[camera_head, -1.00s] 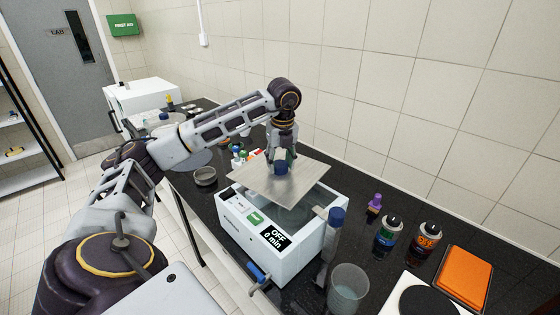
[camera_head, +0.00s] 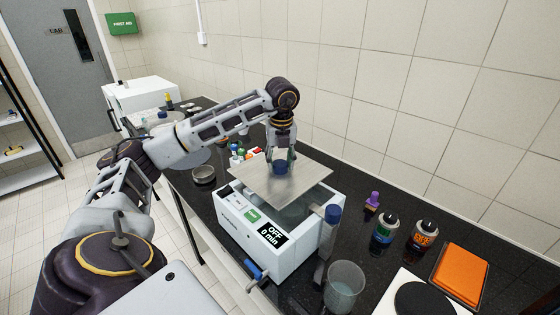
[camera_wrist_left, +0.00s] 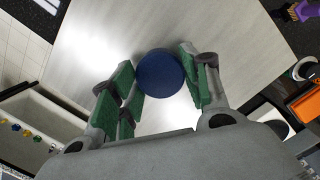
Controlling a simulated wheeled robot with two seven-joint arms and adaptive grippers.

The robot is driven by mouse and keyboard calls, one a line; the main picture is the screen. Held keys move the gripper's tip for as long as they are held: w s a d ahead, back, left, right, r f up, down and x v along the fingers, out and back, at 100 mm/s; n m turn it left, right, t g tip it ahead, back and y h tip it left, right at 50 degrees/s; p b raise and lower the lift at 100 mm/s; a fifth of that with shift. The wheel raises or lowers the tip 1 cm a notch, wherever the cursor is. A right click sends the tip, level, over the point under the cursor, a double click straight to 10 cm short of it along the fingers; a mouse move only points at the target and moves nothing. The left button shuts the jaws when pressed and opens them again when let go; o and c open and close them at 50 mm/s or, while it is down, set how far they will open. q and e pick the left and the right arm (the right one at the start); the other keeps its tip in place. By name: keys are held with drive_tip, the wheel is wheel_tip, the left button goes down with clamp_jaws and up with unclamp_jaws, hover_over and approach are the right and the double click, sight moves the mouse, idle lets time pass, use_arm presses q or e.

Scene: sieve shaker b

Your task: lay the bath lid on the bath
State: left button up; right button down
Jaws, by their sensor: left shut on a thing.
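The bath (camera_head: 268,252) is a white box on the dark bench, with a display reading OFF and 0 min. The bath lid (camera_head: 305,185) is a flat grey plate with a round blue knob (camera_head: 281,167). My left gripper (camera_head: 282,157) is above the lid and shut on the knob, which also shows between the green-padded fingers in the left wrist view (camera_wrist_left: 158,73). The lid is over the back part of the bath, turned relative to its rim. The front part of the opening shows. I cannot tell whether the lid touches the rim. My right gripper is not in view.
A blue-capped tube (camera_head: 329,232) stands at the bath's right front, beside a clear beaker (camera_head: 344,285). Two dark bottles (camera_head: 384,230), a purple item (camera_head: 372,201) and an orange case (camera_head: 460,273) are to the right. A small round dish (camera_head: 204,174) is at the left.

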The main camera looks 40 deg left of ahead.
sight(280, 174)
use_arm(q)
drive_tip(key=shift+f, duration=0.1)
idle(0.3)
drive_tip(key=shift+f+b, duration=2)
drive_tip(key=shift+f, duration=0.65)
drive_tip(key=shift+f+b, duration=0.35)
drive_tip(key=shift+f, duration=0.25)
idle(0.4)
drive_tip(key=o, duration=1.4)
drive_tip(key=shift+r+p, duration=2.5)
drive_tip(key=shift+r, duration=1)
